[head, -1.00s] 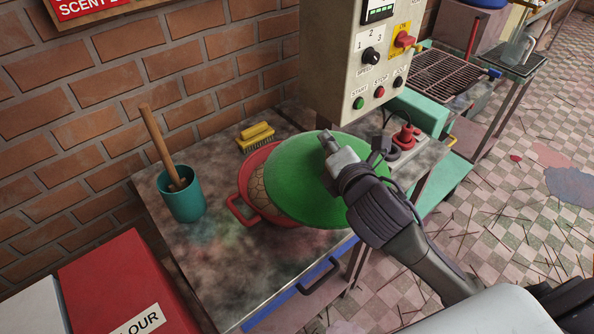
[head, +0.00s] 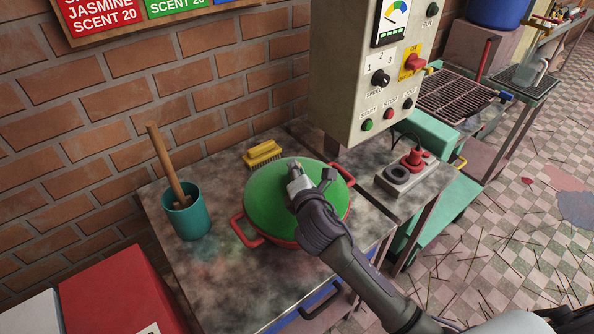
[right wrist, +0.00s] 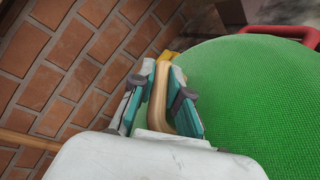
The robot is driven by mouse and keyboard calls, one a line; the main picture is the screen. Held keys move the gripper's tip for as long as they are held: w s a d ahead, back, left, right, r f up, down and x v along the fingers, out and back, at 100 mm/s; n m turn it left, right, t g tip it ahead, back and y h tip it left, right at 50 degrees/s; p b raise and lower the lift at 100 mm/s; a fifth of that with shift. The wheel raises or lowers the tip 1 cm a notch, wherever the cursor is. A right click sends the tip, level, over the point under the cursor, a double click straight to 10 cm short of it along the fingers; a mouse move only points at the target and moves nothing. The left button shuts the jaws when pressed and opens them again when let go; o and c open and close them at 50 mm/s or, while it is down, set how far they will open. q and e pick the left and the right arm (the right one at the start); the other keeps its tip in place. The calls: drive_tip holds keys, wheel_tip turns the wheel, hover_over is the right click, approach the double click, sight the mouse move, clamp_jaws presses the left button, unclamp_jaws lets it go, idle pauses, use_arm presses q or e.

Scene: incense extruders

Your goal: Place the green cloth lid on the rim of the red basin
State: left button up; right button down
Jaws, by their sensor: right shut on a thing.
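The round green cloth lid (head: 270,200) lies over the red basin (head: 243,232) in the head view and hides nearly all of its opening. The basin's red handles stick out at the front left and back right. I cannot tell whether the lid touches the rim all round. My right gripper (head: 296,178) is above the lid, shut on the lid's wooden handle. In the right wrist view, the tan handle (right wrist: 160,100) sits between the fingers, with the green cloth (right wrist: 250,90) to the right. My left gripper is not in view.
A teal cup (head: 188,216) with a wooden stick stands left of the basin. A yellow brush (head: 262,154) lies behind it, near the brick wall. The grey control box (head: 372,75) overhangs the back right. A red plug (head: 412,159) sits on the table's right.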

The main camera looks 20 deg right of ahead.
drive_tip(key=shift+d+f, duration=0.1)
drive_tip(key=shift+f, duration=0.15)
drive_tip(key=c, duration=1.2)
unclamp_jaws()
drive_tip(key=shift+o, duration=0.2)
drive_tip(key=shift+r, duration=0.15)
drive_tip(key=b+v, duration=0.1)
drive_tip(key=v, duration=1.1)
drive_tip(key=shift+r, duration=0.1)
